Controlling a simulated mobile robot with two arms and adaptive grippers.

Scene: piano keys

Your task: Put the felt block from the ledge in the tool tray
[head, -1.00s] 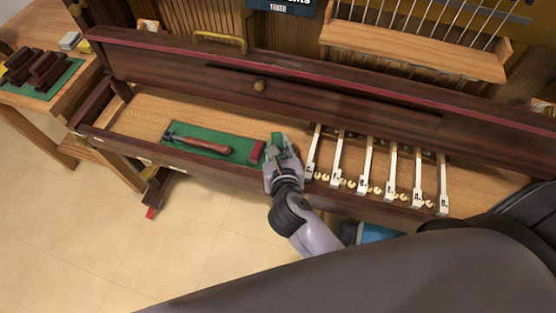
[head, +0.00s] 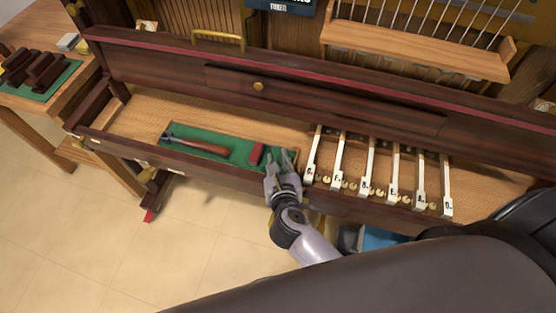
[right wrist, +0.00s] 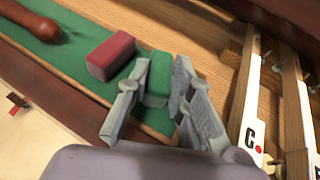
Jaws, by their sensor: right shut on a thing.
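My right gripper (head: 284,160) is shut on a green felt block (right wrist: 157,76), which sits between its two fingers in the right wrist view. The block is at the right end of the green-lined tool tray (right wrist: 92,83), also seen in the head view (head: 227,138). I cannot tell whether the block touches the lining. A red block (head: 257,154) lies in the tray just left of the gripper, apart from the fingers. A hammer with a red-brown handle (head: 206,147) lies farther left in the tray. My left gripper is not in view.
White piano keys (head: 366,170) stand in a row close to the right of the gripper. A dark wooden front rail (head: 190,163) runs before the tray. A side table (head: 75,85) with dark blocks on a green mat stands at the left.

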